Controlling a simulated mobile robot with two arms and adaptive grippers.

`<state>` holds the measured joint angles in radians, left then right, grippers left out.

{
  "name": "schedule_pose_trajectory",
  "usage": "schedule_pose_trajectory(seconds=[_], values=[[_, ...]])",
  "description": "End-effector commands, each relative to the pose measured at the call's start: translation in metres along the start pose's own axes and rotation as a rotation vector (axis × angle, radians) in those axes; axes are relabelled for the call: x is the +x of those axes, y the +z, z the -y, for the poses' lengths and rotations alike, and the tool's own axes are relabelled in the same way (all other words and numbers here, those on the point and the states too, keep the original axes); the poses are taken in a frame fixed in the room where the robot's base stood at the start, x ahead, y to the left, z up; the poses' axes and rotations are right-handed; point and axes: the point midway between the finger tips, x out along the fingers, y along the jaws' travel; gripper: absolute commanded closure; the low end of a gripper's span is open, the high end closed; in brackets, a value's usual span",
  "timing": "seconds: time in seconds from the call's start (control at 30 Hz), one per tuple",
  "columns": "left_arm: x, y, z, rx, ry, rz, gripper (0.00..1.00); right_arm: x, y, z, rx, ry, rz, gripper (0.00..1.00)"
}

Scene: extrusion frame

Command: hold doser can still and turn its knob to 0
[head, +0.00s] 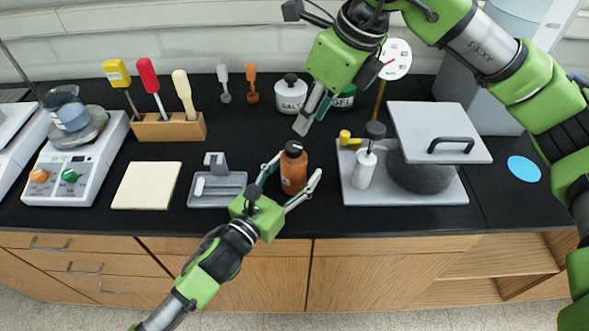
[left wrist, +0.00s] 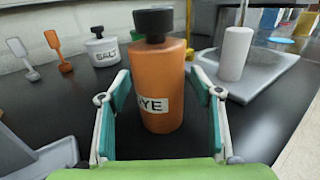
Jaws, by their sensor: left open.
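The orange can (head: 293,172) with a black knob (head: 293,149) on top stands upright on the black counter. In the left wrist view the can (left wrist: 160,85) bears a label reading "DYE", and its knob (left wrist: 154,24) shows above. No scale mark on the knob is legible. My left gripper (head: 288,178) is open, with one finger on each side of the can; in the left wrist view gaps show between the fingers and the can. My right gripper (head: 312,118) hangs above and behind the can, apart from the knob; its finger opening is unclear.
A grey tray (head: 228,198) lies left of the can. A SALT jar (head: 291,96) stands behind. The counter's front edge is close.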

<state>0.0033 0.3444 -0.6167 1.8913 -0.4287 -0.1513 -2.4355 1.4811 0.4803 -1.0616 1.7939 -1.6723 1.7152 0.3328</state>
Motion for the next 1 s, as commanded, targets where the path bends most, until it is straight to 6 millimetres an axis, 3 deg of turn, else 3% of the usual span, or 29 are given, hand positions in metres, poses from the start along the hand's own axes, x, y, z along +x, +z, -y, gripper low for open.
schedule_pose_trajectory(seconds=[0.1, 0.27, 0.3, 0.37, 0.4, 0.57, 1.0], values=[[0.0, 0.0, 0.0, 0.0, 0.0, 0.0, 0.41, 0.0, 0.0, 0.0, 0.0, 0.0, 0.0, 0.72], [0.0, 0.0, 0.0, 0.0, 0.0, 0.0, 0.83, 0.0, 0.0, 0.0, 0.0, 0.0, 0.0, 0.72], [0.0, 0.0, 0.0, 0.0, 0.0, 0.0, 0.87, 0.0, 0.0, 0.0, 0.0, 0.0, 0.0, 0.72], [0.0, 0.0, 0.0, 0.0, 0.0, 0.0, 0.87, 0.0, 0.0, 0.0, 0.0, 0.0, 0.0, 0.7], [0.0, 0.0, 0.0, 0.0, 0.0, 0.0, 0.87, 0.0, 0.0, 0.0, 0.001, 0.0, -0.001, 0.59], [-0.001, 0.0, 0.0, 0.0, 0.0, 0.0, 0.87, 0.001, 0.007, -0.001, 0.067, 0.005, -0.036, 0.59], [-0.001, 0.0, 0.0, 0.0, 0.0, 0.0, 0.87, -0.009, 0.044, -0.001, 0.652, -0.095, -0.294, 0.59]])
